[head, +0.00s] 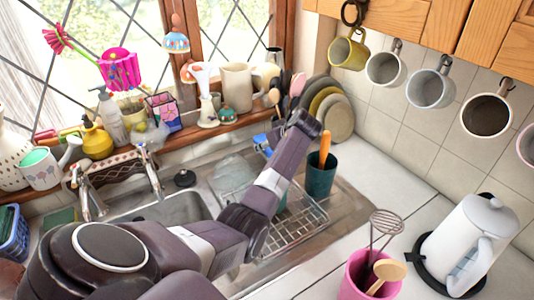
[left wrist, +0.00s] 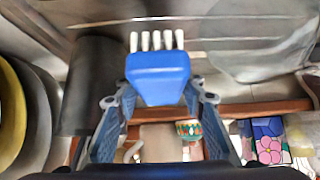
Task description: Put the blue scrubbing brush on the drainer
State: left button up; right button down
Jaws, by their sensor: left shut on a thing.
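The blue scrubbing brush (left wrist: 158,78) with white bristles is held between the two fingers of my left gripper (left wrist: 159,100) in the left wrist view. In the head view a small blue part of the brush (head: 262,144) shows beside the end of my left arm, which covers much of the gripper. The drainer (head: 296,238) is a metal wire rack on the steel sink top, partly hidden behind my left forearm. The brush is above the back of the sink top, beyond the rack and apart from it. My right gripper is not in view.
A dark green pot (head: 321,180) with an orange-handled utensil stands at the rack's right. Plates (head: 338,118) lean behind it. A pink pot (head: 362,278) with utensils and a white kettle (head: 472,240) stand on the right counter. The rack's visible front part is bare.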

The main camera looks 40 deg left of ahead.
pick_arm(q)
notch_tip(320, 180, down, 4)
jog(key=shift+p, duration=0.35)
jog(key=shift+f, duration=0.35)
jog(key=shift+f, duration=0.15)
jog(key=o, duration=1.3)
